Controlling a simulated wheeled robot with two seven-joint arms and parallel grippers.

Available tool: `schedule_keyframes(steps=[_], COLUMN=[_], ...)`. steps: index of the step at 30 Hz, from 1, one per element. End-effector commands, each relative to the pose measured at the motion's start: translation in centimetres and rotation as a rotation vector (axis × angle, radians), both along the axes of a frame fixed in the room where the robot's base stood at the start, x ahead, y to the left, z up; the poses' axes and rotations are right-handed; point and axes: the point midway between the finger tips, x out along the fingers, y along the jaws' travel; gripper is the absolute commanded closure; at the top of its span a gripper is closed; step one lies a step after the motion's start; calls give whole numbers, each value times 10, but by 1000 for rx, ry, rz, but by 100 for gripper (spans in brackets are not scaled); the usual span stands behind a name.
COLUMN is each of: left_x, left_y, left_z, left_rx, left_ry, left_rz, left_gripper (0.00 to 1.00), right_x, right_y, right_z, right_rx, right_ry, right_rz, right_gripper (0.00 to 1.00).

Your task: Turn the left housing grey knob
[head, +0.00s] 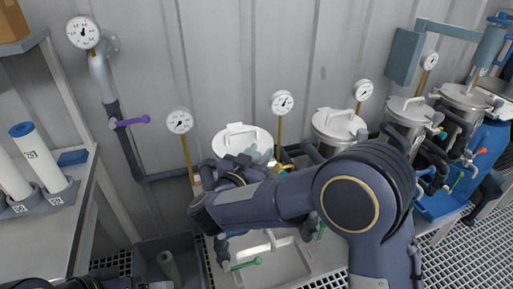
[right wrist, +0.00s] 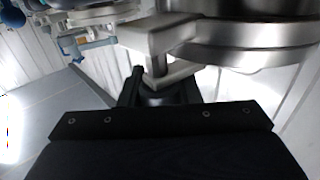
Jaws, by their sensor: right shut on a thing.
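The left housing (head: 250,140) is a steel vessel with a white lid at the middle of the head view. My right arm crosses in front of it and hides its lower body. My right gripper (head: 236,164) is at the housing's near side, just below the lid. The right wrist view shows the gripper (right wrist: 160,90) shut around a bent grey metal piece, the grey knob (right wrist: 158,62), beside the vessel's rounded steel rim (right wrist: 240,50). The fingertips are mostly dark and partly hidden. My left gripper is not in view.
More steel vessels (head: 340,125) stand in a row to the right, with dial gauges (head: 281,102) behind. A purple-handled valve (head: 132,122) is on the wall pipe. A shelf with white cylinders (head: 38,158) is at left. A grey bin (head: 150,250) is below.

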Motion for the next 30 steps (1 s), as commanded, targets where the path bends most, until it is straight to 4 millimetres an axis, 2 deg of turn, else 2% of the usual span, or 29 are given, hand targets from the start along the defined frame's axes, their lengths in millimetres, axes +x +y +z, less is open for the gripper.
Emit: schedule_keyframes(steps=[3,12,28,29,30], left_x=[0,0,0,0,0], left_y=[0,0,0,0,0], left_z=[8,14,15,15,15], left_rx=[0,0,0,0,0], left_ry=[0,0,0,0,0], left_rz=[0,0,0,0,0], left_gripper=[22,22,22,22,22], right_x=[0,-1,-1,-1,-1], right_y=[0,-3,-4,-4,-4], right_z=[3,2,1,2,2], right_rx=[-2,1,1,1,1], right_ry=[-3,-3,-4,-4,-4], right_rz=[-71,-176,-196,-196,-196], right_gripper=[92,92,92,66,61])
